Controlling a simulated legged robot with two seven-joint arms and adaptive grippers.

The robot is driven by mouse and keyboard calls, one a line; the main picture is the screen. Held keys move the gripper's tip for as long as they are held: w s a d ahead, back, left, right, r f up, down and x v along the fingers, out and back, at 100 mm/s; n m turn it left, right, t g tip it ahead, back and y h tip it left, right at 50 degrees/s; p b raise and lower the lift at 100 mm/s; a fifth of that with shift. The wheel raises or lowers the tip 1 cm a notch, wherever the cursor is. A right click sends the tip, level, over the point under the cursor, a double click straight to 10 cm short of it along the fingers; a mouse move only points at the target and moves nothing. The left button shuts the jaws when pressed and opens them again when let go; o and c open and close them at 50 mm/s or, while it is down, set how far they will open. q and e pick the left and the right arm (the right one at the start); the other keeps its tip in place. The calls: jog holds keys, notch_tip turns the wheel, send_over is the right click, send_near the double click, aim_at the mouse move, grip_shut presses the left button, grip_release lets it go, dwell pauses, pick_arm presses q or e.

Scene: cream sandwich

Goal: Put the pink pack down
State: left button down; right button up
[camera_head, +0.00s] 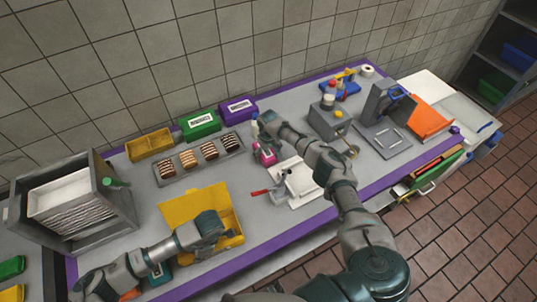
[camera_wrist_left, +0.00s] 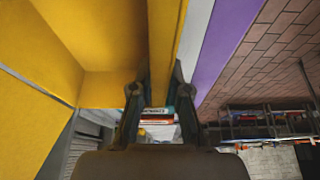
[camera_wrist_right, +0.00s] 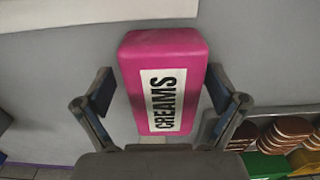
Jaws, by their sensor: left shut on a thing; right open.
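The pink pack (camera_head: 268,156), with a white label reading CREAMS, is on the grey worktop near the middle of the table, partly hidden by my right gripper. In the right wrist view the pack (camera_wrist_right: 160,55) lies between the two fingers of my right gripper (camera_wrist_right: 160,95), with a gap on each side. My right gripper (camera_head: 260,135) is open. My left gripper (camera_head: 232,233) is shut on the front wall of the yellow box (camera_head: 180,212); in the left wrist view its fingers (camera_wrist_left: 160,95) straddle that yellow wall (camera_wrist_left: 163,45).
A white board (camera_head: 300,192) and a red-handled tool (camera_head: 260,192) lie right of the box.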

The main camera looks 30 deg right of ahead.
notch_tip(320, 180, up, 11)
jog(key=shift+a+f, duration=0.1)
jog(key=shift+f, duration=0.05)
jog(key=shift+o, duration=0.5)
jog(key=shift+r, duration=0.45)
jog(key=t, duration=0.3)
send_over(264, 153)
jog(key=s, duration=0.2)
jog(key=x, duration=0.5)
jog(key=shift+s+f, duration=0.15)
jog(key=shift+s, duration=0.25)
jog(key=shift+s+f+t, duration=0.15)
jog(key=shift+t, duration=0.45)
jog(key=shift+s+d+r+t, duration=0.15)
jog(key=shift+s+t, duration=0.05)
jog(key=shift+t, duration=0.35)
jog(key=shift+s+d+r+t, duration=0.15)
jog(key=shift+s+t, duration=0.1)
jog(key=shift+t, duration=0.3)
jog(key=x, duration=0.7)
jog(key=shift+w+d, duration=0.3)
jog(key=shift+d, duration=0.1)
jog(key=c, duration=1.4)
notch_tip(264, 153, up, 10)
